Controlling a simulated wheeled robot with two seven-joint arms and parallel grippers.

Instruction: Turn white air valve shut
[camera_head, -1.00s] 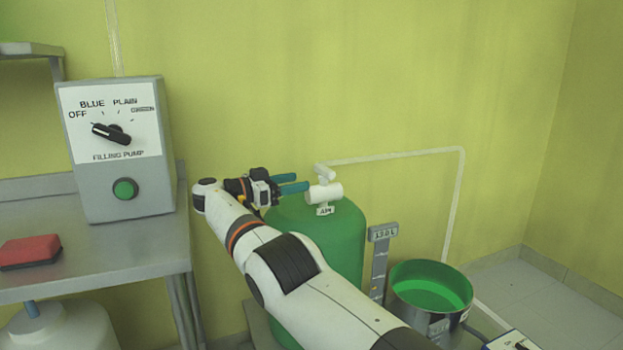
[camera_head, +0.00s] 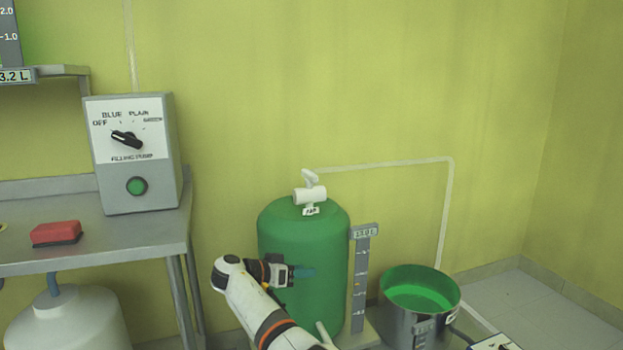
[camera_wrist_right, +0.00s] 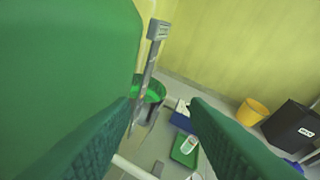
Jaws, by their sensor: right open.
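The white air valve (camera_head: 310,193) sits on top of the green tank (camera_head: 302,235), with a small label below it. Its white handle (camera_head: 310,177) stands up and tilts to the left. My right gripper (camera_head: 305,272) is in front of the tank's side, well below the valve and apart from it. In the right wrist view its two green fingers (camera_wrist_right: 160,110) are spread with nothing between them, and the tank wall (camera_wrist_right: 70,60) fills the left. My left gripper is not in view.
A white pipe (camera_head: 385,163) runs along the wall from the valve. A level gauge (camera_head: 362,285) and a steel pot of green liquid (camera_head: 420,292) stand right of the tank. The pump box (camera_head: 140,185) and red sponge (camera_head: 56,233) are on the bench at left.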

